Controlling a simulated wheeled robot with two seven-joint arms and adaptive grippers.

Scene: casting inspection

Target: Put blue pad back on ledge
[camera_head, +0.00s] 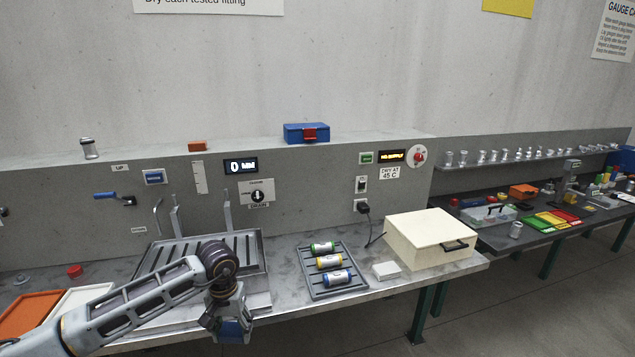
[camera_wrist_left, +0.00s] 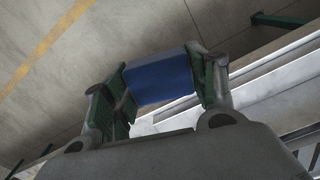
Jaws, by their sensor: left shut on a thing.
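My left gripper (camera_head: 230,322) hangs low at the front edge of the workbench, fingers pointing down. It is shut on a blue pad (camera_head: 233,330), which shows as a plain blue block. In the left wrist view the blue pad (camera_wrist_left: 160,79) sits between the two green-and-grey fingers of the left gripper (camera_wrist_left: 165,85), with floor and the bench edge behind it. The ledge (camera_head: 250,145) is the grey top of the panel behind the bench. My right gripper is not in view.
A slatted drain tray (camera_head: 260,250) lies behind the gripper. A rack (camera_head: 331,284) with green, yellow and blue cylinders, a small white block (camera_head: 386,270) and a cream box (camera_head: 432,235) are to its right. The ledge has free room between its objects.

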